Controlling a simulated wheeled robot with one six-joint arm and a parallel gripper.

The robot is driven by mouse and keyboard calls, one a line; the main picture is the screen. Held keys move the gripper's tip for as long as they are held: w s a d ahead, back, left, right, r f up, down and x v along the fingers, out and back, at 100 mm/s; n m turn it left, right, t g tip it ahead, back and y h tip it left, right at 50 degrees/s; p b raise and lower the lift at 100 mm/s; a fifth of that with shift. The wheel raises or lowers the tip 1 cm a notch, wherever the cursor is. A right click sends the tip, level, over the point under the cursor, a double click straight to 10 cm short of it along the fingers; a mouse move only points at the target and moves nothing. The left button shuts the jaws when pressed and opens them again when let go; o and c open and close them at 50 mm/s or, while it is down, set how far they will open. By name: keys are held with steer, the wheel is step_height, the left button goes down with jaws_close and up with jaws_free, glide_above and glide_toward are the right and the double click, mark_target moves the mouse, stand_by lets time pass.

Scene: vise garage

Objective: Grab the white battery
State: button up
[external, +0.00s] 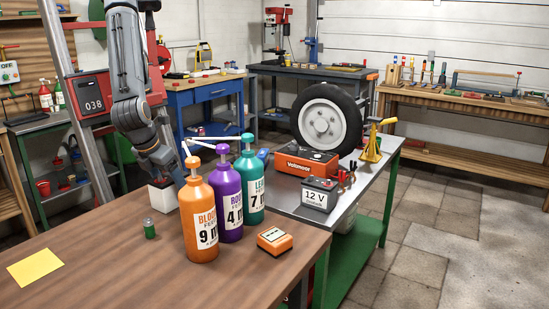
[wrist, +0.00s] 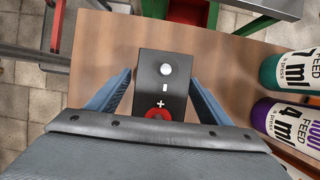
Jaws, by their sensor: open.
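The white battery (external: 162,196) stands upright on the brown wooden table, behind the orange bottle, which hides a little of its right side. In the wrist view its dark top (wrist: 178,75) shows a white terminal by a minus sign and a red terminal by a plus sign. My gripper (external: 160,176) points down right over the battery. In the wrist view my gripper (wrist: 160,84) is open, with one blue-grey finger on each side of the battery and small gaps between. Nothing is held. The red terminal is partly hidden by the gripper body.
Orange (external: 199,222), purple (external: 228,208) and teal (external: 250,186) pump bottles stand close on the right. A dark 12 V battery (external: 317,198) sits on the metal table.

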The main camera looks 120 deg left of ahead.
steer(key=shift+x, duration=0.85)
steer(key=shift+c, duration=0.2)
jaws_close()
steer(key=shift+d, duration=0.1)
steer(key=shift+w+r, duration=0.1)
steer(key=shift+r, duration=0.05)
